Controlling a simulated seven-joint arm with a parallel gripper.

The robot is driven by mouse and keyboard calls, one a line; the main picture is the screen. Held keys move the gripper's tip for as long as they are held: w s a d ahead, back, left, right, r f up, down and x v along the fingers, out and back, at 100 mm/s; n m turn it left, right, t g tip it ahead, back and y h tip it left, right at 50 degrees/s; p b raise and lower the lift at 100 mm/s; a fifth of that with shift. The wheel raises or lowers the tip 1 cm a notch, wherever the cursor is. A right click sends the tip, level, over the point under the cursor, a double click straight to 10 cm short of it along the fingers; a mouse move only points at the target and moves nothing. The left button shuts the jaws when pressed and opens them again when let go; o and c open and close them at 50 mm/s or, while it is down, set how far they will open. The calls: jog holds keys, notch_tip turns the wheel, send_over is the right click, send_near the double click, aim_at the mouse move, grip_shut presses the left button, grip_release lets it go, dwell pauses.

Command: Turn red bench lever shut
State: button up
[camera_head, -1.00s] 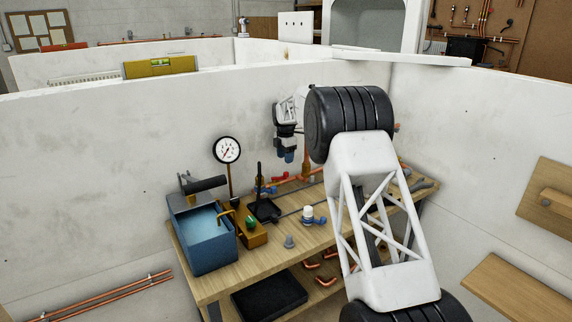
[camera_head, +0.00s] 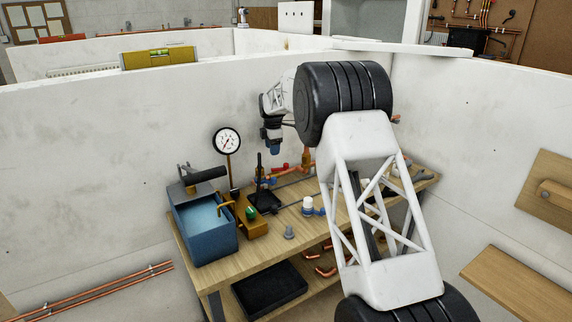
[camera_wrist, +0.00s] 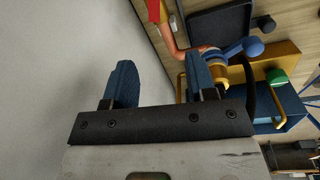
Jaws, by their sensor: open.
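The bench's copper pipework carries a small red part (camera_head: 285,166), which looks like the red lever, near the back wall in the head view. A red piece (camera_wrist: 153,11) also shows at the top edge of the wrist view, partly cut off. Its exact angle is too small to tell. My gripper (camera_head: 272,149) points down above the back of the bench, left of the arm's black joint. In the wrist view my gripper (camera_wrist: 162,64) has its two blue fingers wide apart with nothing between them. A blue lever (camera_wrist: 242,49) lies beside the right finger; I cannot tell whether they touch.
A blue water tank (camera_head: 205,240), a pressure gauge (camera_head: 227,142) and a brass block with a green knob (camera_head: 251,221) stand at the bench's left. A black tray (camera_head: 264,203) lies beside them. The white wall (camera_head: 100,150) is close behind. The front bench top is mostly clear.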

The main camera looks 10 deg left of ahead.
aim_at(286, 164)
jog(key=w+d+m, duration=0.1)
jog(key=m, duration=0.9)
jog(key=w+d+m, duration=0.1)
jog(key=d+m, duration=0.1)
jog(key=m, duration=0.7)
jog(key=w+d+f+m, duration=0.1)
jog(key=m, duration=0.9)
jog(key=shift+w+d+m, duration=0.2)
jog(key=shift+d+m, duration=0.05)
jog(key=shift+m, duration=0.05)
jog(key=shift+w+d+f+m, duration=0.1)
jog(key=shift+d+m, duration=0.05)
jog(key=shift+m, duration=0.7)
jog(key=shift+w+d+f+m, duration=0.1)
jog(key=shift+m, duration=0.75)
jog(key=shift+a+f, duration=0.15)
jog(key=shift+f, duration=3.7)
